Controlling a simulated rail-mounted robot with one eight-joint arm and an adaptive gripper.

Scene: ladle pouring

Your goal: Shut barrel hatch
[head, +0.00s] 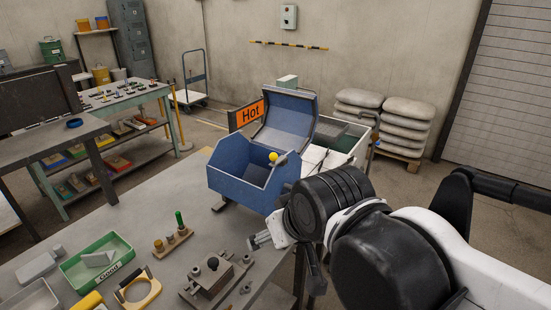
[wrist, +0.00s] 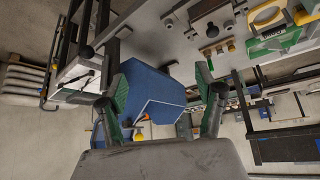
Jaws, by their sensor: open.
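The blue barrel (head: 238,185) is a box-like body at the far edge of the grey workbench. Its blue hatch (head: 287,122) is raised and tilted back, so the dark inside shows. A yellow ball knob (head: 273,157) is at its right side. In the wrist view the blue body (wrist: 155,88) shows beyond and between my fingers, with a small orange-yellow part (wrist: 141,117) near its lower edge. My gripper (wrist: 163,82) is open and empty, its green-padded fingers wide apart. In the head view my arm is at the barrel's near right and largely hides the gripper.
An orange "Hot" sign (head: 250,113) stands behind the barrel, with a white bin (head: 340,140) to the right. A green tray (head: 97,262), a metal fixture (head: 215,280) and pegs are on the workbench (head: 150,215). Stacked sacks (head: 400,125) stand near the back wall.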

